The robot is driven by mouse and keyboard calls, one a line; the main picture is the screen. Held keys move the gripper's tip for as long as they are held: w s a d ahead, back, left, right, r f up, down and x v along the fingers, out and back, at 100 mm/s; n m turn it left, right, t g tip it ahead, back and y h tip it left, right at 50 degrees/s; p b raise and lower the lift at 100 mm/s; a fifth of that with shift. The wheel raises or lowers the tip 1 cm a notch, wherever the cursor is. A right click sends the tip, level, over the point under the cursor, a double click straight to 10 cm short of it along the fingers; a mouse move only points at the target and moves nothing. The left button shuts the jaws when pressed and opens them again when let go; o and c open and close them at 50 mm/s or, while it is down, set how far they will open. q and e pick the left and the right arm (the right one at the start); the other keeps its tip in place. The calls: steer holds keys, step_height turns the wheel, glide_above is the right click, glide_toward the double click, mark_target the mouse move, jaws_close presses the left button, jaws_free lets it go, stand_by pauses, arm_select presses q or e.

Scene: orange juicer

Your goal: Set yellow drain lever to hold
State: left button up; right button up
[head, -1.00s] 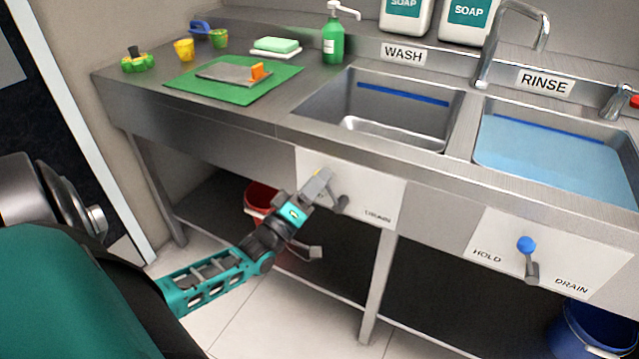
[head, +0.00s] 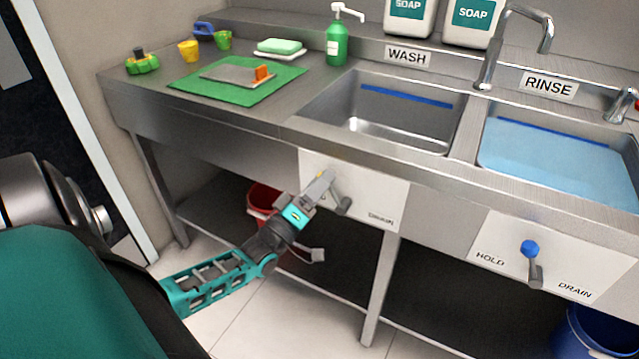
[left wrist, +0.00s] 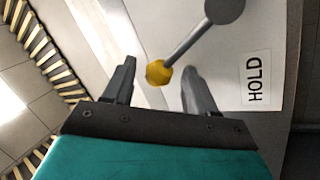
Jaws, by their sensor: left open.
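The yellow drain lever has a yellow knob (left wrist: 158,72) on a grey rod (left wrist: 188,42) running to a round pivot. In the left wrist view the knob sits between the finger ends of my open left gripper (left wrist: 160,68), with a gap visible toward the right finger. A HOLD label (left wrist: 256,80) lies to the right there. In the head view my left gripper (head: 322,184) is at the white panel (head: 388,190) under the wash sink, covering most of the lever; its pivot (head: 343,206) shows beside the fingers. A DRAIN label (head: 381,219) is right of it. My right gripper is not in view.
A second panel with a blue-knobbed lever (head: 530,250) is under the rinse sink (head: 560,165), which holds blue water. A red bucket (head: 261,199) stands behind my left arm, and a blue bucket (head: 590,335) at lower right. A table leg (head: 381,290) stands right of my arm.

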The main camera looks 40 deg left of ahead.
arm_select(q)
steer(key=v, duration=1.2)
steer(key=shift+s, duration=0.4)
steer(key=shift+f, duration=0.1)
